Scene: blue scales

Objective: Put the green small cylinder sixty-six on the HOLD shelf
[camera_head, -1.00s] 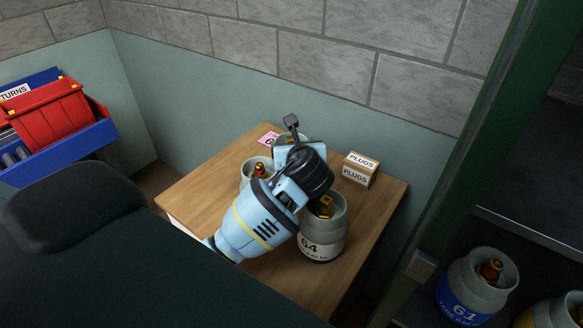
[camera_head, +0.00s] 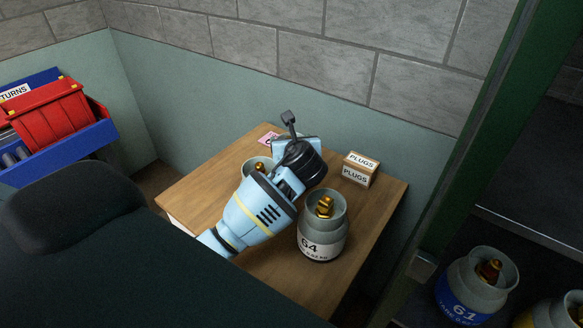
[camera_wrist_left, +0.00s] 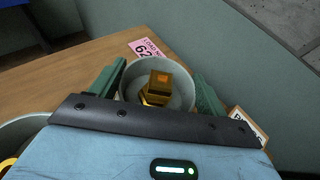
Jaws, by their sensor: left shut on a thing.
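My left gripper (camera_head: 298,152) is over the back of the wooden table, its jaws hidden in the head view. In the left wrist view, its green fingers (camera_wrist_left: 160,78) are either side of a small cylinder (camera_wrist_left: 182,98) with a grey collar and brass valve, and are shut on it. Its band colour and number are hidden, so I cannot tell whether it is sixty-six. I cannot tell whether it touches the table. A white-banded cylinder marked 64 (camera_head: 322,232) stands in front, right of my arm. Another cylinder (camera_head: 250,167) is partly hidden behind my arm. The HOLD shelf cannot be identified.
The wooden table (camera_head: 366,222) holds a PLUGS box (camera_head: 360,169) at right and a pink tag (camera_head: 266,138) at the back. A dark shelf (camera_head: 530,238) at right bears a blue-banded cylinder marked 61 (camera_head: 474,287), beyond a green post (camera_head: 470,135). Red and blue bins (camera_head: 50,118) are at left.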

